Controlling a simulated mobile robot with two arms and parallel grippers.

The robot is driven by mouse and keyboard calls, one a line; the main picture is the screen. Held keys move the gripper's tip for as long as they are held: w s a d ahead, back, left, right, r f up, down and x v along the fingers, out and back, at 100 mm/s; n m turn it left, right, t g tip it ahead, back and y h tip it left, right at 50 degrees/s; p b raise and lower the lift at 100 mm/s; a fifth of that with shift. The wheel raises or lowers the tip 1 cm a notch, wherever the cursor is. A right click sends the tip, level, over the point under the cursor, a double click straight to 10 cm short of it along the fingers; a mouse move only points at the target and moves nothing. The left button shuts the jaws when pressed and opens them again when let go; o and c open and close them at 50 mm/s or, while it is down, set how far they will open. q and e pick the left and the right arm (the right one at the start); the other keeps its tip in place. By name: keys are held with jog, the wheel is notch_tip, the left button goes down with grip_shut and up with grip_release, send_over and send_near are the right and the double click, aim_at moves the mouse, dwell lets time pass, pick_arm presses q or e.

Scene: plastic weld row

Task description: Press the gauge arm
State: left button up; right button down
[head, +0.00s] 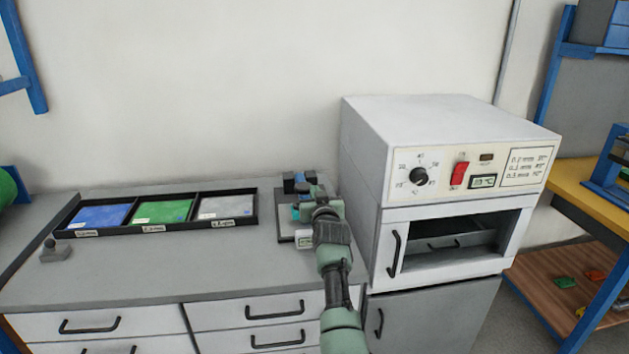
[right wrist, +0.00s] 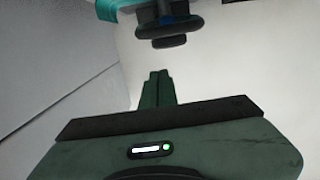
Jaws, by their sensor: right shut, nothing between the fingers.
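The gauge (head: 288,228) stands on a dark base at the right end of the grey counter, beside the white oven. Dark, blue and teal parts show at its top; my right arm partly covers it. My right gripper (head: 318,196) is at the gauge, its fingers shut with nothing between them. In the right wrist view the shut fingers (right wrist: 157,88) point toward a dark round-ended part of the gauge (right wrist: 165,25), with a visible gap in the picture. A teal piece is at the top left there. I cannot tell which part is the gauge arm. My left gripper is out of view.
The white oven (head: 450,150), with knob, red switch and open front, stands close on the right. A black tray (head: 257,210) with blue, green and grey sheets lies left of the gauge. A small grey knobbed object (head: 55,253) is far left. The front counter is clear.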

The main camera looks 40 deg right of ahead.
aim_at(311, 238)
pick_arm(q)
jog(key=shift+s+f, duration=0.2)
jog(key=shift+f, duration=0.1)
pick_arm(e)
jog(key=shift+s+a+f, duration=0.1)
jog(key=shift+s+f, duration=0.1)
jog(key=shift+f, duration=0.7)
jog(key=shift+s+a+f, duration=0.1)
jog(key=shift+s+f, duration=0.05)
jog(key=shift+f, duration=0.75)
